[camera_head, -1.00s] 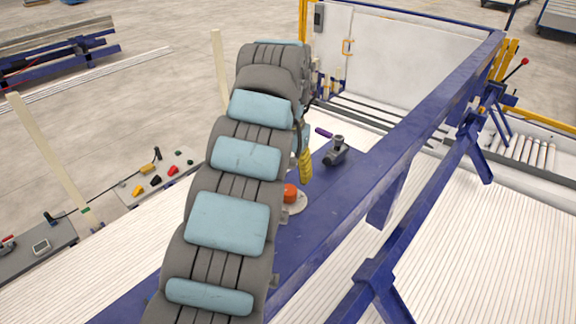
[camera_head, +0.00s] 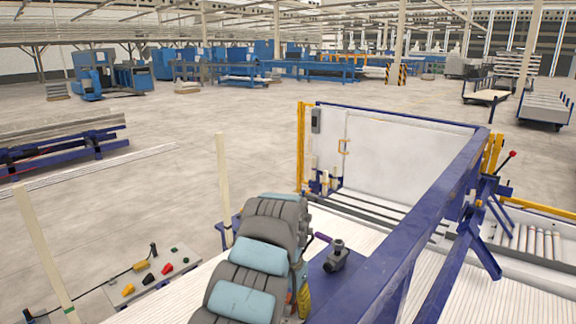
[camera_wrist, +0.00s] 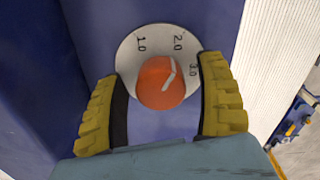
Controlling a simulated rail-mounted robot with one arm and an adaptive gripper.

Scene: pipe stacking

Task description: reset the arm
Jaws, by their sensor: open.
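My gripper (camera_wrist: 161,105) shows in the wrist view with its two yellow ribbed fingers spread apart. Between and just beyond them is an orange-red knob (camera_wrist: 160,85) on a round white dial (camera_wrist: 130,55) marked 1.0, 2.0 and 3.0. The fingers stand either side of the knob; I cannot tell if they touch the dial plate. In the head view my arm hides the dial, and only a bit of a yellow finger (camera_head: 304,300) shows beside it.
A grey device with a purple handle (camera_head: 336,257) stands on the blue beam just beyond my arm. A long blue rail (camera_head: 440,215) runs along the right. A white fence panel (camera_head: 390,160) stands behind. A control panel (camera_head: 155,280) with coloured knobs is at lower left.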

